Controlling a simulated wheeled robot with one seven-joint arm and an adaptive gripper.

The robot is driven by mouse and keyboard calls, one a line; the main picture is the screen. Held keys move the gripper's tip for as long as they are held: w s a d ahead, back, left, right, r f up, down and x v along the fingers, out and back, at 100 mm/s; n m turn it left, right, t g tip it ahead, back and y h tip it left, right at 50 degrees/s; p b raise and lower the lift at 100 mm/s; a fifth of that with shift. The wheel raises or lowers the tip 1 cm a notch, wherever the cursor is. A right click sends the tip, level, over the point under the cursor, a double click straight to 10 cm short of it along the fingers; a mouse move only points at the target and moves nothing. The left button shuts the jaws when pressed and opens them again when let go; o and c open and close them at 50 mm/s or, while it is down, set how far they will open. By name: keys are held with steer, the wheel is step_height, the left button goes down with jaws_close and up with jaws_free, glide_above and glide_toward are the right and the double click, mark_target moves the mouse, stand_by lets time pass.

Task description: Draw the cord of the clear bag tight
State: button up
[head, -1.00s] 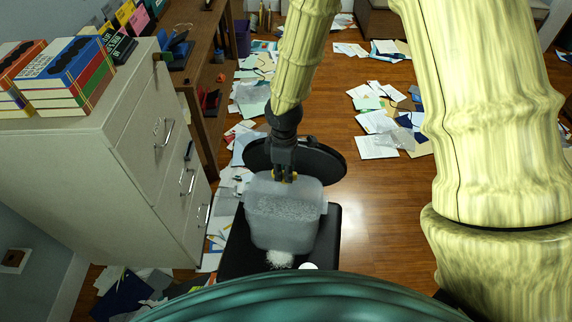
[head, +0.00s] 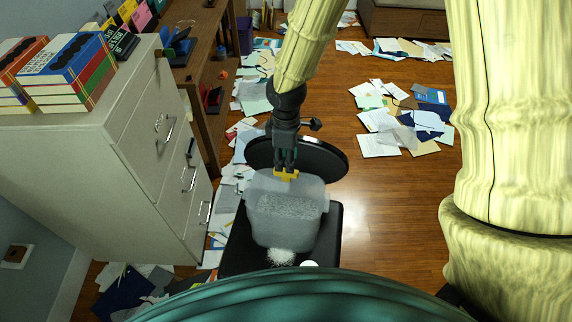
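The clear bag (head: 287,215) is a translucent, pale grey block with whitish shredded bits in it. It stands upright at or on a black box-like unit (head: 328,245), low in the middle of the head view. My gripper (head: 286,174) points down at the bag's top edge from above. A yellow piece shows at the fingertips, touching or just above the bag's rim. I cannot tell whether it is a finger pad or part of the cord. No cord can be made out. The finger gap is too small to read.
A round black lid (head: 325,160) stands behind the bag. A white filing cabinet (head: 70,165) with books (head: 65,75) on top is at left, before a brown desk (head: 190,75). Papers (head: 405,125) litter the floor. Bare wooden floor (head: 390,200) lies right of the bag.

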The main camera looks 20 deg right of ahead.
step_height(320, 180, up, 7)
stand_by(0.3)
steer(key=shift+f, duration=0.1)
stand_by(0.4)
